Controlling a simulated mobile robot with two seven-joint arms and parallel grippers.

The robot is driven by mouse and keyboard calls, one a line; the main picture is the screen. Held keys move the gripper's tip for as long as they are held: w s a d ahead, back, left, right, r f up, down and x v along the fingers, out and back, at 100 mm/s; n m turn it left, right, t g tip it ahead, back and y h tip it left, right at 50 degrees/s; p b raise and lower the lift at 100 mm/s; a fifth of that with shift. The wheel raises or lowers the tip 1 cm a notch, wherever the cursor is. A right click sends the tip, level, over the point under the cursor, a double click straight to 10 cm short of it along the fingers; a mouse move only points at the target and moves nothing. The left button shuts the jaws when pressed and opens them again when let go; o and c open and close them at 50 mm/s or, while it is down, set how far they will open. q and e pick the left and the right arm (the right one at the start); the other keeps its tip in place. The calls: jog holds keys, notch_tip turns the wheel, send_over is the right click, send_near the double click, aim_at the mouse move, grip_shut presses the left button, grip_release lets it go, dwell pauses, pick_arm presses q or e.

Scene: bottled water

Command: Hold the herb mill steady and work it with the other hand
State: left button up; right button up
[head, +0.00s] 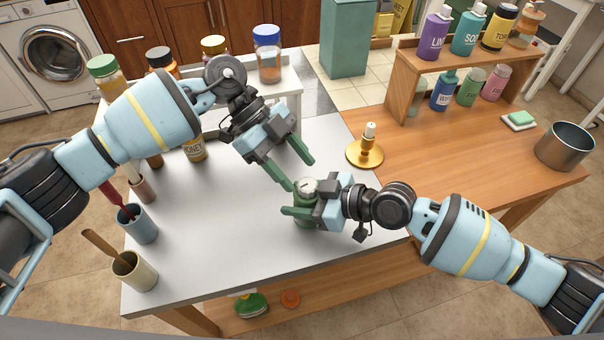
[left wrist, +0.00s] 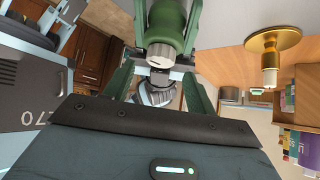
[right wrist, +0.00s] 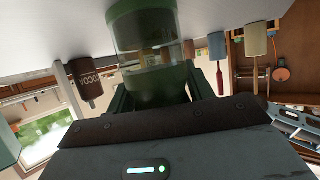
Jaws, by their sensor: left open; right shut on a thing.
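The herb mill (head: 306,206) is a small green cylinder with a pale, silvery top, upright near the front right of the white table. My right gripper (head: 300,211) is shut around its body from the right. In the right wrist view the mill (right wrist: 146,60) shows a clear band between green parts. My left gripper (head: 302,174) is open and empty, just above and behind the mill, pointing down toward its top. In the left wrist view the mill's silvery cap (left wrist: 160,54) lies ahead between the open fingers. Contact between the left fingers and cap is not seen.
A brass candle holder (head: 365,154) stands close to the right of the grippers. Cups with utensils (head: 135,275) stand along the left edge. The white table's middle is clear. A wooden table (head: 455,150) adjoins on the right.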

aim_at(307, 184)
pick_arm(q)
jog(key=v, duration=0.9)
jog(key=shift+d, duration=0.1)
jog(key=shift+s+d+r+n+t+y, duration=0.7)
jog(key=shift+s+d+n+t+y, duration=0.05)
jog(key=shift+s+n+t+y, duration=0.15)
jog(key=shift+s+d+r+n+t+y, duration=0.7)
jog(key=shift+s+d+n+t+y, duration=0.1)
jog(key=shift+s+n, duration=0.1)
jog(key=x, duration=1.2)
jog(key=shift+c, duration=0.4)
